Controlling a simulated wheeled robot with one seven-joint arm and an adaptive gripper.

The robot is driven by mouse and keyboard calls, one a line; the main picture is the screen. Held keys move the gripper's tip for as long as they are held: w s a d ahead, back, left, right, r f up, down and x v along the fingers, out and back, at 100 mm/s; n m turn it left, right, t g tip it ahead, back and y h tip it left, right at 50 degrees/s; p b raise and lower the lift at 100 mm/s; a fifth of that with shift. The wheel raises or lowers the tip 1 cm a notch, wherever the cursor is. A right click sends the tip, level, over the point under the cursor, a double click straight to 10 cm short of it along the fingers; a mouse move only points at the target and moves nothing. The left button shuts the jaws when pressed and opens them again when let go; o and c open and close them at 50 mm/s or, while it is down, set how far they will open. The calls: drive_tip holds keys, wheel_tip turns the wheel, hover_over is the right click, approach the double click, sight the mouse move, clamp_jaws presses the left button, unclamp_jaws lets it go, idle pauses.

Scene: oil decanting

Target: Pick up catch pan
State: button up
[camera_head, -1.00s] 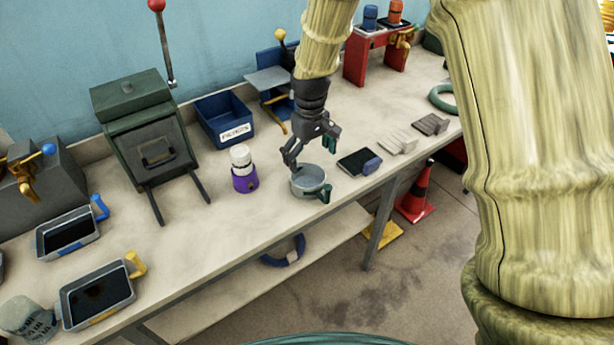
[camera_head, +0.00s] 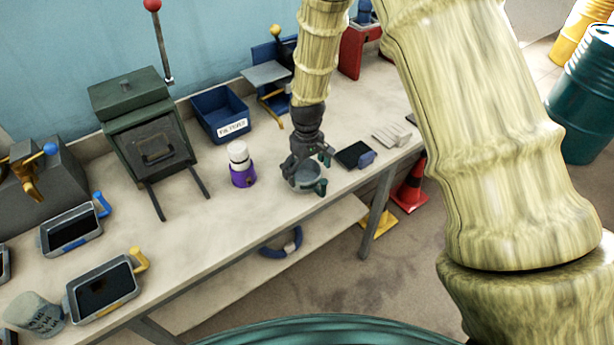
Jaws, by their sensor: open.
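A round grey pan (camera_head: 306,184) with a dark green handle (camera_head: 321,187) sits upright near the front edge of the workbench; it looks like the catch pan. My gripper (camera_head: 305,169) points down right at this pan, with its fingers apart. One finger is at the pan's left side and the other is over its far right rim. The gripper covers much of the far rim and inside. I cannot tell whether the fingers touch the pan.
A dark flat tray with a blue handle (camera_head: 355,155) lies right of the pan. A purple-and-white bottle (camera_head: 241,166) stands to its left. Rectangular pans with blue (camera_head: 71,230) and yellow (camera_head: 103,287) handles lie further left. A blue bin (camera_head: 220,115) stands behind.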

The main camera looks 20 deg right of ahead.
sight(308, 178)
drive_tip(key=shift+f+p, duration=0.3)
drive_tip(key=shift+f, duration=0.9)
drive_tip(key=c, duration=0.9)
drive_tip(key=shift+r, duration=0.1)
